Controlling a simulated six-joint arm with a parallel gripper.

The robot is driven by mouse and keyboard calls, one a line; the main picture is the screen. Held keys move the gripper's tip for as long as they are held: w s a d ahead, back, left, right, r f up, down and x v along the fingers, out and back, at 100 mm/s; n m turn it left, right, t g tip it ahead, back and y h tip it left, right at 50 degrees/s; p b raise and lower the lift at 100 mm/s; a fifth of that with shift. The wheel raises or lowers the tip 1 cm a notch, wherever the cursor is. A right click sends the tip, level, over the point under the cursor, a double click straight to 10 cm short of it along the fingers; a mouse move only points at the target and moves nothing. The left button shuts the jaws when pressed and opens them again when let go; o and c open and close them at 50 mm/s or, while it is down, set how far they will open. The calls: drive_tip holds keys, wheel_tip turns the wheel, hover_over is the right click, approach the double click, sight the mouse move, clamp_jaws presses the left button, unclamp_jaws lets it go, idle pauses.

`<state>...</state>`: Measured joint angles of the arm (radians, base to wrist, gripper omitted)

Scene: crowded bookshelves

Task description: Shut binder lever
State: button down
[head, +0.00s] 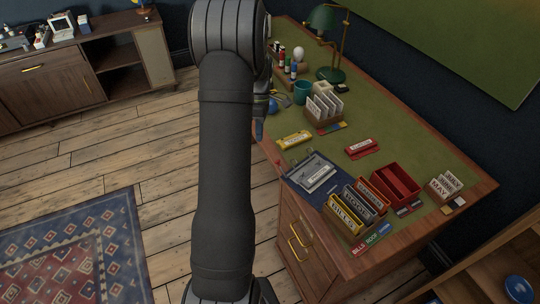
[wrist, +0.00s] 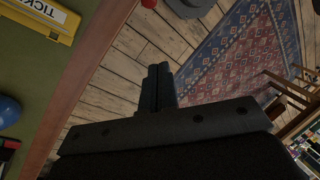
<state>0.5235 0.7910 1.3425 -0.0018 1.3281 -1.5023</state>
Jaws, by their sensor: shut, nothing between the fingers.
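A dark blue binder (head: 299,188) lies flat near the front edge of the desk in the head view, with light grey metalwork and a pale labelled piece (head: 319,177) on it. The lever is too small to tell its position. My gripper (head: 258,131) is in front of the desk's left edge, left of and apart from the binder, partly hidden by my arm. In the wrist view its fingers (wrist: 157,88) are shut together and empty, over the wooden floor beside the desk edge. The binder is not in the wrist view.
The green-topped desk (head: 405,150) holds a yellow labelled box (head: 293,140), also in the wrist view (wrist: 40,17), a red labelled box (head: 361,148), a red rack (head: 396,186), upright labelled files (head: 346,214), and a green lamp (head: 324,20). Open floor lies left of the desk.

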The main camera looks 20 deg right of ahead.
drive_tip(key=s+d+f, duration=0.2)
drive_tip(key=s+f, duration=0.2)
drive_tip(key=f, duration=0.4)
drive_tip(key=shift+s, duration=0.2)
drive_tip(key=shift+s, duration=0.1)
idle(0.4)
drive_tip(key=shift+s+r+t, duration=0.1)
drive_tip(key=shift+r+t, duration=0.05)
drive_tip(key=shift+t, duration=0.25)
